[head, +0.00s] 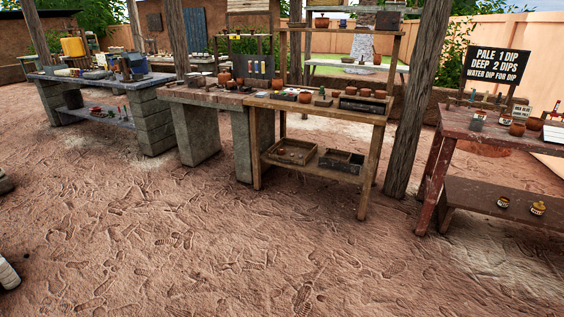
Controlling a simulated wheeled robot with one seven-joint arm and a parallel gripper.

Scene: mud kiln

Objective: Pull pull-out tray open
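I cannot tell for certain which thing is the pull-out tray. A shallow wooden tray (284,161) with a few small things in it lies on the lower shelf of the middle wooden bench (318,106). A darker, divided box (338,171) stands to its right on the same shelf. A dark, low tray (362,105) also sits on the benchtop near its right end. All are some way off across the ground. My gripper is not in view.
A stone-legged bench (155,125) stands at left, and a red-brown table (436,160) with a dip sign (497,62) at right. A wooden post (415,100) rises beside the middle bench's right end. The footprinted ground (270,240) in front is clear.

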